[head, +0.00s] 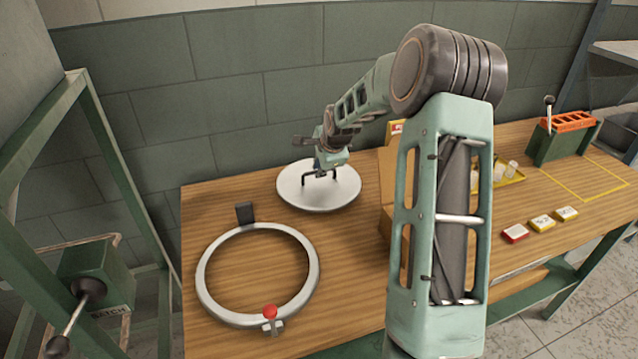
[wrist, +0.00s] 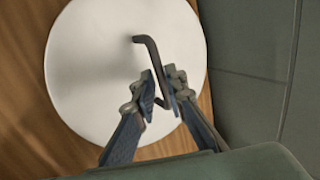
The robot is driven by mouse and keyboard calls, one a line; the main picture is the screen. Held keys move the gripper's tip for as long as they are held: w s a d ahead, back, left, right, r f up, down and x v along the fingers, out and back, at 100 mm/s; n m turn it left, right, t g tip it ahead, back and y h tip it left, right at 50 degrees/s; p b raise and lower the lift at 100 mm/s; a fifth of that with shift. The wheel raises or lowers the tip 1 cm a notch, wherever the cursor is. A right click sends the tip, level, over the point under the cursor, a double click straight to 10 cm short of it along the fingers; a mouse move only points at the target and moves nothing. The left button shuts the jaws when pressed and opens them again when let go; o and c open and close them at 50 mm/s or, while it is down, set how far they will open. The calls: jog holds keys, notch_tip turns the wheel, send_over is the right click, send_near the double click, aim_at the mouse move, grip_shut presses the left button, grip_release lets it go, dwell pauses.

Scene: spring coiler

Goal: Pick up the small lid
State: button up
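The small lid is a round white disc (head: 342,196) with a dark bent bar handle (head: 306,179). It lies flat on the wooden table near the wall. In the wrist view the lid (wrist: 95,85) fills the left and middle, and its handle (wrist: 147,41) stands up toward the camera. My gripper (head: 320,173) is low over the lid. In the wrist view my gripper (wrist: 161,82) has its two fingers on either side of the handle bar, with a narrow gap between them. Whether either finger touches the bar is hard to see.
A metal ring (head: 203,285) with a red knob (head: 269,311) and a black block (head: 244,212) is at the table's front left. A cardboard box (head: 387,180) stands right of the lid, partly behind my arm. The grey wall (wrist: 245,70) is close behind the lid.

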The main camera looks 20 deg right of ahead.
jog(key=shift+x, duration=1.45)
grip_shut()
jog(key=shift+r, duration=0.15)
